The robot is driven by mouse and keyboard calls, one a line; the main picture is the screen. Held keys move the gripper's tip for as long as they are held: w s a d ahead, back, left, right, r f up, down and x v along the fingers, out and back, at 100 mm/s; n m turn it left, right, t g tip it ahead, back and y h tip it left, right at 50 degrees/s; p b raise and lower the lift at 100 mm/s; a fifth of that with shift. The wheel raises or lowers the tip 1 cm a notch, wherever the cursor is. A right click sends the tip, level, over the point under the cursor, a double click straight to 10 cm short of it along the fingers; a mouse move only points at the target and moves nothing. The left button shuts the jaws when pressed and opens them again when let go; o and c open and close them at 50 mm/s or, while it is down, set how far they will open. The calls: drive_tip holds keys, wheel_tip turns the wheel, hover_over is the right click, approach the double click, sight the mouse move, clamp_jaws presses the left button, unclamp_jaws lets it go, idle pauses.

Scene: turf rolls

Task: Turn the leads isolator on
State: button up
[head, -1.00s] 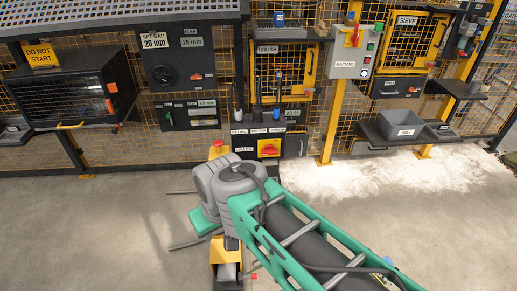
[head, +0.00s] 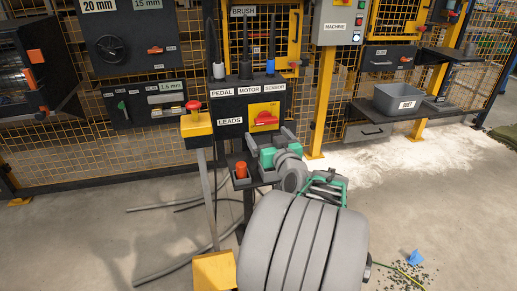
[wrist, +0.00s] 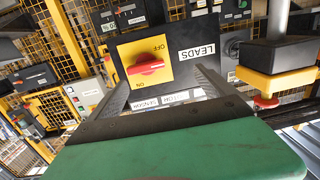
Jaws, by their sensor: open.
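The leads isolator is a red rotary handle (head: 264,118) on a yellow plate, on a black box (head: 231,118) labelled LEADS. In the wrist view the red handle (wrist: 147,68) lies roughly crosswise on the yellow plate, between the OFF and ON markings; I cannot tell which it points to. My gripper (head: 268,140) is just below and in front of the box, its jaws pointing at it. In the wrist view my gripper (wrist: 160,82) shows its two grey jaws apart and empty, short of the handle, which stands clear of them.
A yellow post-top box with a red button (head: 195,118) stands just left of the isolator. A small shelf with an orange-red object (head: 241,170) is below it. Plugged leads rise from the box top. A grey bin (head: 398,99) is at the right. Cables lie on the floor.

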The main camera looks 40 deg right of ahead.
sight(267, 122)
drive_tip(key=shift+m+h, duration=0.3)
drive_tip(key=shift+h, duration=0.3)
drive_tip(key=w+d, duration=0.1)
drive_tip(key=d, duration=0.1)
drive_tip(key=w+d+b, duration=0.1)
drive_tip(key=w, duration=0.1)
drive_tip(key=w+d, duration=0.2)
drive_tip(key=shift+w+d+f, duration=0.2)
drive_tip(key=shift+d+f, duration=0.05)
drive_tip(key=shift+d, duration=0.1)
drive_tip(key=shift+w+d+r, duration=0.1)
drive_tip(key=shift+w+d, duration=0.05)
drive_tip(key=shift+c, duration=0.4)
drive_tip(key=c, duration=1.3)
